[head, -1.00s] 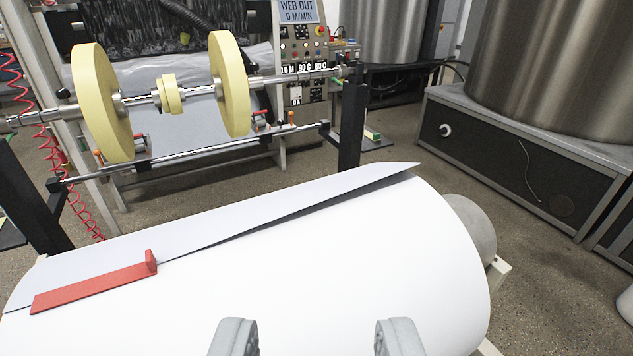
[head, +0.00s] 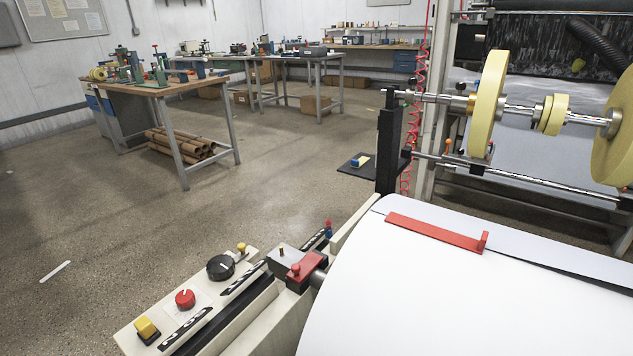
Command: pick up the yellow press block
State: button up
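A small yellow block (head: 146,327) sits on a dark base at the near left end of the pale control panel (head: 128,343), beside a red knob (head: 185,299). A smaller yellow piece (head: 241,248) stands at the panel's far end, near a black knob (head: 220,267). A small blue, yellow and white piece (head: 360,162) lies on a black foot plate near the roll stand. I cannot tell for sure which is the press block; the near block is the largest of these. My gripper is out of view.
A large white paper roll (head: 420,310) fills the lower right, with a red bar (head: 434,234) lying on its sheet. Yellow discs (head: 487,102) sit on a shaft behind it. Open floor (head: 110,235) lies left of the panel. Workbenches (head: 160,85) stand farther back.

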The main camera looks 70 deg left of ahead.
aim_at(146, 330)
jog(key=u, duration=1.6)
jog(key=k+u, duration=0.15)
jog(key=u, duration=0.75)
jog(key=k+j, duration=0.5)
jog(key=k+u, duration=0.05)
